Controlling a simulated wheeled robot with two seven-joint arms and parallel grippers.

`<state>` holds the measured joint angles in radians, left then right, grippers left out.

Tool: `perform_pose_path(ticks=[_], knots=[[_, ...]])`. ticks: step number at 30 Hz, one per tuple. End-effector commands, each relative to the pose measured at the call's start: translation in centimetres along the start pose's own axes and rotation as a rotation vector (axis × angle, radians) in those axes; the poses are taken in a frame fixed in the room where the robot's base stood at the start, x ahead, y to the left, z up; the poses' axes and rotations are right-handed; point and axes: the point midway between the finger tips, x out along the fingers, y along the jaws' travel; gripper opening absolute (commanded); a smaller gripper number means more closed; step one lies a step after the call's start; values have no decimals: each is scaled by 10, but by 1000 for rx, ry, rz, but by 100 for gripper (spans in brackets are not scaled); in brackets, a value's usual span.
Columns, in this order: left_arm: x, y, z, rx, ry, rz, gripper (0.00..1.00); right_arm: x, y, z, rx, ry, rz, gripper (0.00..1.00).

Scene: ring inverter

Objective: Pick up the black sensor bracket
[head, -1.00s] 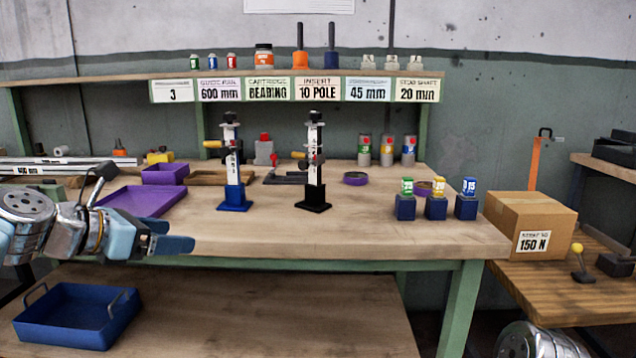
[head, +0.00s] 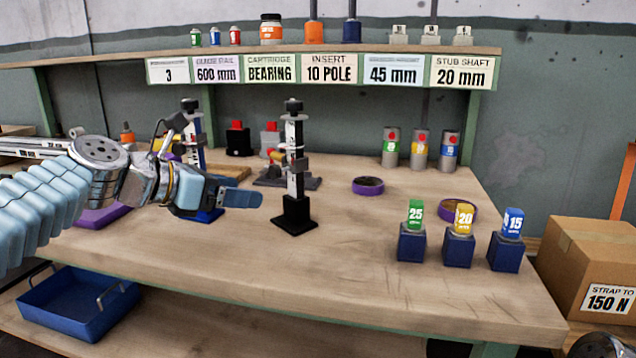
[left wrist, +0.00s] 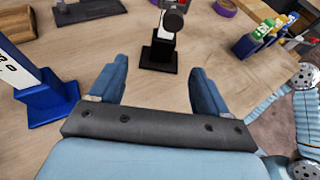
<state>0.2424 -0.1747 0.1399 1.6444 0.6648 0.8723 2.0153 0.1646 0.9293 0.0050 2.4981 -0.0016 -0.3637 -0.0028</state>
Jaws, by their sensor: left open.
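The black sensor bracket (head: 294,170) stands upright on the bench, with a square black base and a white-faced post. In the left wrist view its black base (left wrist: 158,58) lies straight ahead, beyond the gap between the fingers. My left gripper (head: 240,197) is open and empty, a little left of the bracket and apart from it. In the left wrist view the gripper (left wrist: 158,78) has its two blue fingers spread wide. My right gripper is out of view.
A blue-based bracket (left wrist: 55,100) stands close left of my gripper, partly hidden behind it in the head view. A purple ring (head: 368,185) and several blue blocks with coloured tops, one green-topped (head: 411,244), stand to the right. The bench front (head: 330,260) is clear.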

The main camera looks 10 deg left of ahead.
Motion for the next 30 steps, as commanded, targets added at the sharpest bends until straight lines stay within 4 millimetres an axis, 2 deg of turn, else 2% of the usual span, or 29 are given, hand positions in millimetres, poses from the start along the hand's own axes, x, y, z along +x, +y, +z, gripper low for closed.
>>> perform_pose_path(ticks=[12, 17, 25, 30], knots=[[75, -1, -1, -1, 2, -4, 77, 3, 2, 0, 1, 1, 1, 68], [87, -2, -2, 1, 1, -2, 77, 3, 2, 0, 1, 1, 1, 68], [127, -8, -7, 0, 1, -3, 77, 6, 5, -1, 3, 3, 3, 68], [137, -8, -6, 0, 0, -1, 77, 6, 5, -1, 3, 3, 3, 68]])
